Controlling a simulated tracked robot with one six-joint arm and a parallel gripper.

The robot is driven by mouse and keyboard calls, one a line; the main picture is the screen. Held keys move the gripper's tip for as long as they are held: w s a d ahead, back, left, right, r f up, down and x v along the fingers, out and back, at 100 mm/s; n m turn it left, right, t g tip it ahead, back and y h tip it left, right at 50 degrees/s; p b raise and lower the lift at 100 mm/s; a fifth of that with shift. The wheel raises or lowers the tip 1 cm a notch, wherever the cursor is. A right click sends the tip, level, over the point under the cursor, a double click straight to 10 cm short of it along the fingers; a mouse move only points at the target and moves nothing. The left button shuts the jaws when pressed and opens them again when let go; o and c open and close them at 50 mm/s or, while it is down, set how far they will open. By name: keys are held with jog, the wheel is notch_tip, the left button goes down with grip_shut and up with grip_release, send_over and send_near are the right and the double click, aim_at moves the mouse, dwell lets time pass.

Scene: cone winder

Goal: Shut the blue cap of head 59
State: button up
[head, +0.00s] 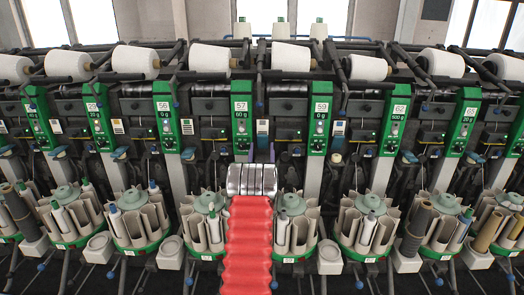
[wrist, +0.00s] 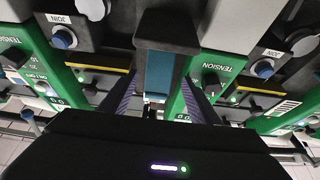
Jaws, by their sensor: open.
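The green panel of head 59 (head: 321,108) stands just right of the middle in the head view. Below and right of it is a small pale round part (head: 336,158), where neighbouring heads show blue caps. My gripper (head: 262,148) points at the machine between the panels of heads 57 and 59, left of head 59. In the wrist view my gripper (wrist: 158,82) is open, its two purple ribbed fingers apart. A blue upright strip (wrist: 160,72) shows between and beyond them; whether they touch it I cannot tell.
The green panel of head 57 (head: 241,115) is close on the left. Blue caps show at head 56 (head: 189,155) and head 62 (head: 408,157). Bobbin magazines (head: 292,225) line the front below. In the wrist view green panels flank my fingers closely.

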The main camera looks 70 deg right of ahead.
jog(key=shift+r, duration=0.1)
notch_tip(320, 180, up, 10)
jog(key=shift+f, duration=0.15)
dwell(0.4)
jog(key=shift+s, duration=0.15)
dwell(0.6)
